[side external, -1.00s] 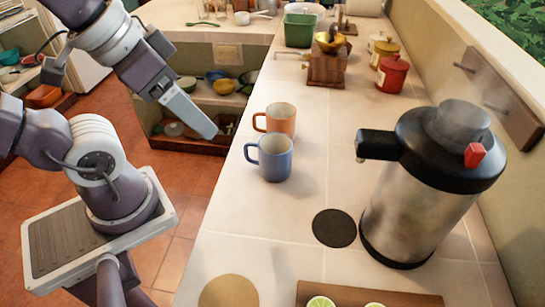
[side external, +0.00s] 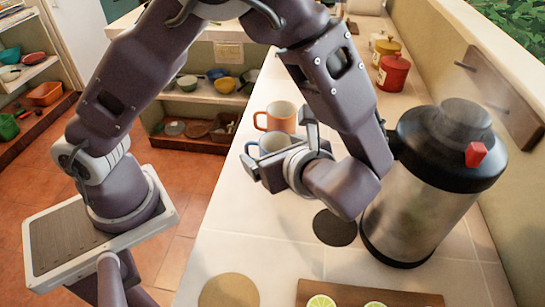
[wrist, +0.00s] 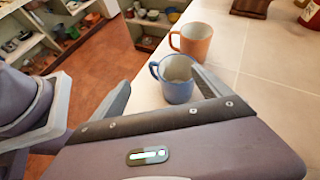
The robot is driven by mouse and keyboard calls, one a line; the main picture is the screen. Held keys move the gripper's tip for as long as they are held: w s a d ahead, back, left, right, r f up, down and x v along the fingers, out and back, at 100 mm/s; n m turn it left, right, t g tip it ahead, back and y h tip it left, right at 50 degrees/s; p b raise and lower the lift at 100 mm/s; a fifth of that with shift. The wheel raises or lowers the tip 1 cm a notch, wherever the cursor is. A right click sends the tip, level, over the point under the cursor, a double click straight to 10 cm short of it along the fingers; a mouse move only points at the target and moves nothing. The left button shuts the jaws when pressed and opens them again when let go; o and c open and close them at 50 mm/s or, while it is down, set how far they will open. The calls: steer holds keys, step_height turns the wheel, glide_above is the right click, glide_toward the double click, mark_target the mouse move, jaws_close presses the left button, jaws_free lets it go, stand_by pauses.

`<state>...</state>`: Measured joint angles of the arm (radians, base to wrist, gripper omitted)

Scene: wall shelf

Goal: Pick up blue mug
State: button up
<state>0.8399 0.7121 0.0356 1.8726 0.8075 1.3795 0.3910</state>
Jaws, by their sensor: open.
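The blue mug (side external: 266,149) stands upright on the tiled counter, partly hidden behind my gripper in the side view. In the wrist view the blue mug (wrist: 178,93) has its handle toward the left. My gripper (side external: 278,137) is open and low over the counter on the near side of the mug. In the wrist view my gripper (wrist: 161,78) has one finger left of the mug and the other along the mug's right side. Whether that right finger touches the mug I cannot tell. Nothing is held.
An orange mug (side external: 280,116) stands just behind the blue one. A large steel flask (side external: 418,205) stands to the right, close to my arm. A dark round coaster (side external: 334,228) and a board with lime slices (side external: 370,293) lie nearer. The counter's left edge drops to the floor.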

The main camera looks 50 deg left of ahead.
steer(key=w+a+f+m, duration=0.1)
steer(key=w+a+f+t, duration=0.1)
steer(key=f, duration=0.1)
steer(key=w+a+f+m+t+y, duration=0.1)
steer(key=w+a+f, duration=0.1)
steer(key=shift+f+m, duration=0.25)
steer(key=shift+m, duration=0.05)
steer(key=c, duration=1.8)
